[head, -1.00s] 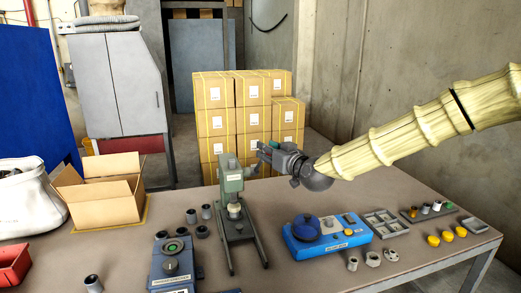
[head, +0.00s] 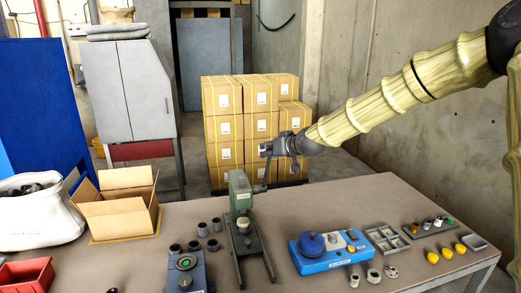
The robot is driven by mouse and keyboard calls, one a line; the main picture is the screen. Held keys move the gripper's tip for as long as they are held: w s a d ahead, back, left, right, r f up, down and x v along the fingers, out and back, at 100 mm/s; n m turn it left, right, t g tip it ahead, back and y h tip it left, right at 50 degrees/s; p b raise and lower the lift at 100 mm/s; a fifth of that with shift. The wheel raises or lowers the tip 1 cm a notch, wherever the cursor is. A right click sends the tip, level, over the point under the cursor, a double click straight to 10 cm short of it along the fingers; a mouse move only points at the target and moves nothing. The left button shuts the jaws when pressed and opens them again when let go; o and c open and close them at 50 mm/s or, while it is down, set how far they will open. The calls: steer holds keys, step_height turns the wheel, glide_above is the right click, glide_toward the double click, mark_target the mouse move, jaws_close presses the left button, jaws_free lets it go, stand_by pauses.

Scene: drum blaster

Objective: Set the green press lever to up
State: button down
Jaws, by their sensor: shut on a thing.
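The green press (head: 240,196) stands on the table, upright on a dark base with two feet. Its dark lever (head: 264,176) rises from the right side of the press head, tilted slightly right. My gripper (head: 265,150) is above and to the right of the press head, at the lever's upper end. It is shut on the lever. The jaws hide that end of the lever, and the contact is small in the picture.
A blue device (head: 328,262) with a round knob sits right of the press. Small cups (head: 203,230) and another blue device (head: 185,272) are at its left. An open carton (head: 118,212) stands further left. Stacked boxes (head: 228,128) are behind the table.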

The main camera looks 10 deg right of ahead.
steer(key=shift+w+r, duration=0.15)
steer(key=shift+r, duration=0.2)
steer(key=c, duration=1.5)
jaws_free()
steer(key=o, duration=0.4)
steer(key=shift+w+f, duration=0.15)
steer(key=shift+s, duration=0.25)
steer(key=shift+v, duration=5.85)
steer(key=shift+d, duration=0.15)
